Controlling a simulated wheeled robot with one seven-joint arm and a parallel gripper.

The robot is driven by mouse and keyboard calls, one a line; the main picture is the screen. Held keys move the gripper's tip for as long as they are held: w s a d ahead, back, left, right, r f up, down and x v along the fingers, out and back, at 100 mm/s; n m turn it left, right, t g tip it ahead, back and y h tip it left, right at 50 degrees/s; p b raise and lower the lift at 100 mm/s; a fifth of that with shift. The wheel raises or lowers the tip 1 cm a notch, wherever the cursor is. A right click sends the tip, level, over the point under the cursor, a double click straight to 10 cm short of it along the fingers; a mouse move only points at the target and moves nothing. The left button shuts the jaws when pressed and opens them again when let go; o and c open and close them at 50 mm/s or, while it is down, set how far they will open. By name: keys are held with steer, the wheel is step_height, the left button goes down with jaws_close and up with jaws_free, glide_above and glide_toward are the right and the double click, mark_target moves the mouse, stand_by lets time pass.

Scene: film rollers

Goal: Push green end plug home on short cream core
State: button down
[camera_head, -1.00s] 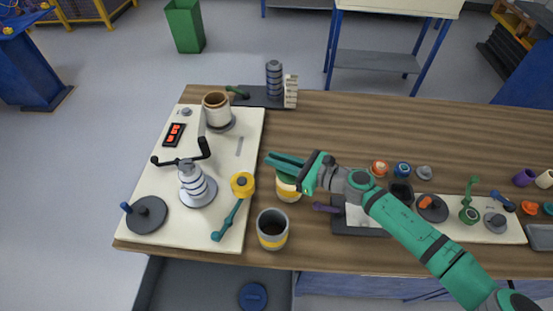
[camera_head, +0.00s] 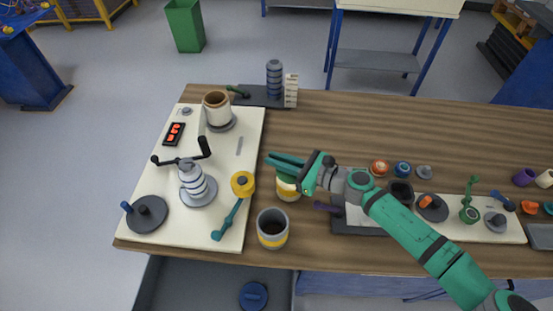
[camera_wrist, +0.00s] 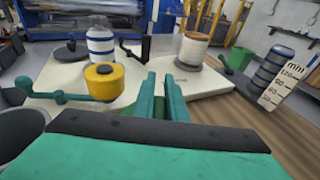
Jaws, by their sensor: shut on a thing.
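My gripper (camera_head: 270,160) reaches left from the green arm, over a short cream cylinder with a yellow band (camera_head: 289,191). Its fingers hide part of the cylinder's top. In the wrist view my two green fingers (camera_wrist: 163,88) are close together with a narrow gap. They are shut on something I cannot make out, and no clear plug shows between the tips. I cannot tell a separate green end plug at the cylinder; a patch under the fingers looks greenish. A cream cylinder with a brown rim (camera_head: 217,108) stands on a round grey base at the back left.
A cream board (camera_head: 228,170) holds a striped spool (camera_head: 192,183), a crank, a yellow knob (camera_head: 243,184) and a grey disc (camera_head: 146,213). A grey can (camera_head: 272,229) stands in front of the banded cylinder. Several small parts lie at right.

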steer(key=shift+f, duration=0.4)
stand_by(0.7)
steer(key=c, duration=1.7)
jaws_free()
steer(key=shift+o, duration=0.6)
steer(key=o, duration=0.5)
steer(key=shift+c, duration=0.2)
steer(key=shift+r, duration=0.15)
step_height(320, 180, up, 7)
